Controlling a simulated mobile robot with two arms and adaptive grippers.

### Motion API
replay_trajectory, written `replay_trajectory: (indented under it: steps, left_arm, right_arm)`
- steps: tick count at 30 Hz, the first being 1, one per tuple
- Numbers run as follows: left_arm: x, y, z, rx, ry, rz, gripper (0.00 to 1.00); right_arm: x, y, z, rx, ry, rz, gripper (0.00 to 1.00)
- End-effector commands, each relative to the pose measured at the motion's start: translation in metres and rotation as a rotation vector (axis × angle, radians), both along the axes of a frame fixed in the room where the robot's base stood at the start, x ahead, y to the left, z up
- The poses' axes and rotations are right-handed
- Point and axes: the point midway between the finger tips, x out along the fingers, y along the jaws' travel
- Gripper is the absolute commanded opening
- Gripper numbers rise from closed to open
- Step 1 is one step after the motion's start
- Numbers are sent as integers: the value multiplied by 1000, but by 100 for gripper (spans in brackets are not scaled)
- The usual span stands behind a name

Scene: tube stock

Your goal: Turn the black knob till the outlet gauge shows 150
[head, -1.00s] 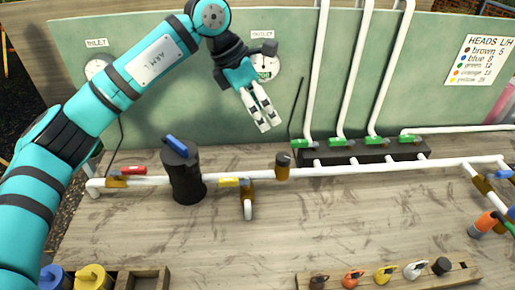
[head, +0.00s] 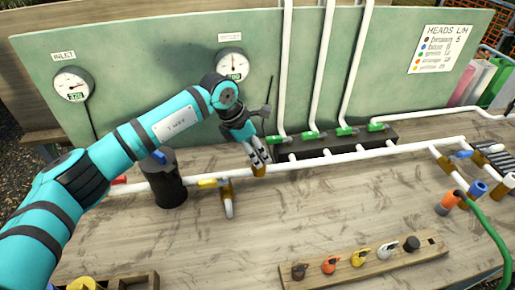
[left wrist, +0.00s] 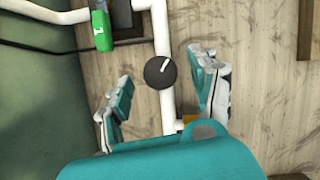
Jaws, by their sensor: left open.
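The black knob (left wrist: 158,73) is round with a white mark on top. In the left wrist view it lies between the spread fingers of my left gripper (left wrist: 162,66), with a gap on both sides. In the head view my left gripper (head: 259,157) points down over the brown valve body (head: 258,173) on the white pipe and hides the knob. The outlet gauge (head: 231,62) on the green panel is now mostly clear of my arm. Its small green readout seems to show 200, but is too small to be sure. My right gripper is not in view.
The inlet gauge (head: 73,83) is at the panel's left. A black canister (head: 166,183) and a yellow-handled valve (head: 212,183) stand left of my gripper. Green valves (head: 346,131) line the black manifold to the right. A wooden rack (head: 365,262) is in front. The middle bench is bare.

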Motion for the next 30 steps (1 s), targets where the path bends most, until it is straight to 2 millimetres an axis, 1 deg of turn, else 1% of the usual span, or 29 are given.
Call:
replay_trajectory:
  steps: [3, 6, 13, 14, 26, 30]
  left_arm:
    - [1, -4, -9, 1, 1, -1, 62]
    - [2, -5, -13, 0, -1, -1, 62]
    - [2, -5, -14, 0, -1, -1, 62]
    - [2, -5, -14, 0, -1, -1, 60]
    - [2, -5, -13, 0, -1, -1, 8]
    - [2, -5, -13, 0, -1, 4, 7]
  right_arm:
    - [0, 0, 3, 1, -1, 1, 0]
    - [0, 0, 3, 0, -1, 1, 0]
    - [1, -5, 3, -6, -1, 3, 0]
    - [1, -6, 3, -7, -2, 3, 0]
    - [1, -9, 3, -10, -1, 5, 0]
    - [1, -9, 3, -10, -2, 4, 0]
